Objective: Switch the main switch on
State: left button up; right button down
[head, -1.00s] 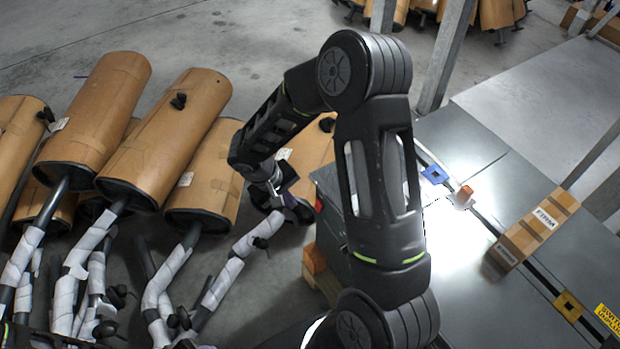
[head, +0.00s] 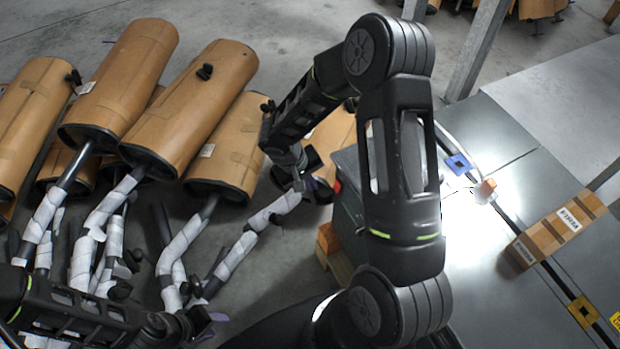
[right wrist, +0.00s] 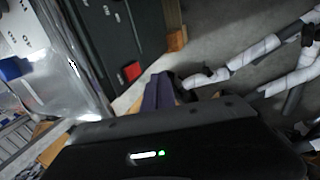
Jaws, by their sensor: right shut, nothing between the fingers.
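A red switch (head: 336,186) is on the side of the dark machine cabinet (head: 348,218) in the head view, partly behind my right arm. It shows as a red square in the right wrist view (right wrist: 132,71), on the dark panel. My right gripper (head: 318,188) is beside that side of the cabinet, close to the switch in the head view. In the right wrist view its purple fingers (right wrist: 160,93) are shut and empty, just below and right of the switch; contact cannot be told. My left gripper (head: 212,325) is low at left; its jaw state is unclear.
Wrapped mufflers (head: 200,105) with bent pipes lie left of the cabinet. A cardboard box (head: 560,228) lies on the grey tabletop (head: 480,290) at right. A wooden pallet piece (head: 328,240) is at the cabinet's foot. Grey posts (head: 478,50) stand behind.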

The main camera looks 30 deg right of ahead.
aim_at(337, 186)
jog(key=d+f+p, duration=0.1)
jog(key=d+f, duration=0.5)
jog(key=shift+s+f+p, duration=0.25)
jog(key=shift+s+p, duration=0.05)
jog(key=shift+d+h+b, duration=0.25)
jog(key=shift+h+b, duration=0.05)
jog(key=shift+b, duration=0.8)
